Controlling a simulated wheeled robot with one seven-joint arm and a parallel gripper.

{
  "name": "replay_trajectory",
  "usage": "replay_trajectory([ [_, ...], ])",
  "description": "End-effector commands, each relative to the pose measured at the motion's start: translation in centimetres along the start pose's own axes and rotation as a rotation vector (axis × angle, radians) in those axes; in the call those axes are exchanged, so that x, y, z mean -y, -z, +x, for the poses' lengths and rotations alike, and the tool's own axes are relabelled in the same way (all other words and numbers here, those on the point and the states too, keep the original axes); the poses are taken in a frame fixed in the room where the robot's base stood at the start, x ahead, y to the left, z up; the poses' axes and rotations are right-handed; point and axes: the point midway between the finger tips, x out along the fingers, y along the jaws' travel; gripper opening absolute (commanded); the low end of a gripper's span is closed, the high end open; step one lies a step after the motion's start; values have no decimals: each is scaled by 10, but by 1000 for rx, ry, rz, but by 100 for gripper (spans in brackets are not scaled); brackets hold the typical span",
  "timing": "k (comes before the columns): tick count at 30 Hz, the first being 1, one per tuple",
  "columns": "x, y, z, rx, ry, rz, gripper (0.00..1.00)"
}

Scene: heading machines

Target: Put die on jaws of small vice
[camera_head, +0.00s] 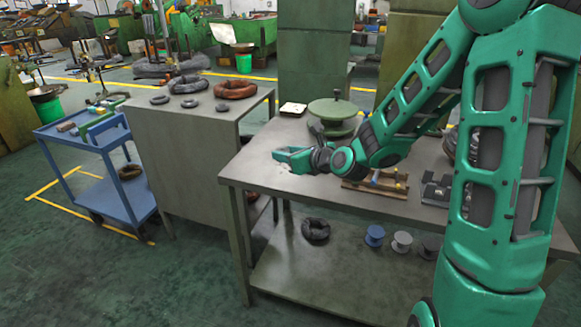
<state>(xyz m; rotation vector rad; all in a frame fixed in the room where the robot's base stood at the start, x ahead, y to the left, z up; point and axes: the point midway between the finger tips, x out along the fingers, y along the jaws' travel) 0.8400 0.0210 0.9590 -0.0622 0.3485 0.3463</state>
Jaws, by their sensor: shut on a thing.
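My gripper (286,157) is at the left end of my green arm, above the front left of the grey worktable (240,177). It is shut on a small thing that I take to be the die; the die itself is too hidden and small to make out. A dark grey vice-like block (437,191) sits at the table's right, partly behind my arm. A green vice-like tool (101,124) lies on the blue cart (62,148) at the left. I cannot tell which of these is the small vice. My gripper is apart from both.
A wooden rack (376,184) lies right of my gripper. A green round stand (333,112) and a pale tray (292,109) stand behind. A grey cabinet (190,135) with wire coils (235,89) stands between cart and table. Floor at front left is clear.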

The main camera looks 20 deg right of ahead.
Motion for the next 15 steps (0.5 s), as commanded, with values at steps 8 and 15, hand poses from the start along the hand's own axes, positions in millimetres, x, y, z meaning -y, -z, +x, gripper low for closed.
replay_trajectory([
  [8, 42, 19, 27, 1, 1, 3, 0],
  [15, 56, 26, 36, 2, -1, 0, 0],
])
